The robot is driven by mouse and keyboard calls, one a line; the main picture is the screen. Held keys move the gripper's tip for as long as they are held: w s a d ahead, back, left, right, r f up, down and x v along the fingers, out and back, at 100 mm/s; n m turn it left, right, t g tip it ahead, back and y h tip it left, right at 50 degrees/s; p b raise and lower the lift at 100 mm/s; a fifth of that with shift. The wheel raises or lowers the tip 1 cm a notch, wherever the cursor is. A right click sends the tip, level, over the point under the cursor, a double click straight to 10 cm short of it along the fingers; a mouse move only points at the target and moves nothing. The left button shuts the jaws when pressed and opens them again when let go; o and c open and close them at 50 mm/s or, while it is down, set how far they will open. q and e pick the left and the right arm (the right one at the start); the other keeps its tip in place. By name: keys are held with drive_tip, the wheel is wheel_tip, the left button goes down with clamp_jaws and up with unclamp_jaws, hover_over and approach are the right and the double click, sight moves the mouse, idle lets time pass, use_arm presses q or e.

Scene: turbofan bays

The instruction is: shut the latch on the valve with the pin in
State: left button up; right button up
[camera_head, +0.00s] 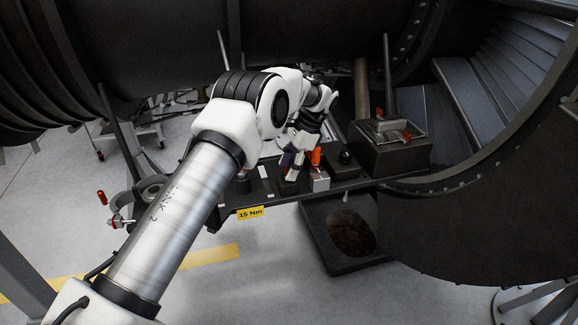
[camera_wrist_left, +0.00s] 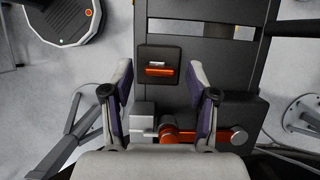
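My left gripper (camera_head: 292,170) reaches down over the dark bench rail from the left. In the left wrist view its two fingers (camera_wrist_left: 160,75) are spread, with nothing held between them. Beyond the fingertips is a small dark square unit with an orange bar (camera_wrist_left: 159,70). Nearer the palm, a silver block (camera_wrist_left: 143,118) sits beside an orange lever (camera_wrist_left: 180,135), partly hidden by my gripper. An orange part (camera_head: 316,156) stands above the silver block in the head view. I cannot tell which part is the latch or see the pin clearly. My right gripper is not in view.
A dark box with red handles (camera_head: 392,158) stands right of the gripper. A yellow "15 Nm" label (camera_head: 250,213) is on the rail's front. Large dark engine casings close in above and at right. Open floor lies at lower left.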

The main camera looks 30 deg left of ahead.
use_arm(q)
drive_tip(key=v, duration=0.7)
drive_tip(key=shift+r, duration=0.2)
drive_tip(key=shift+w, duration=0.15)
drive_tip(key=shift+d+f, duration=0.1)
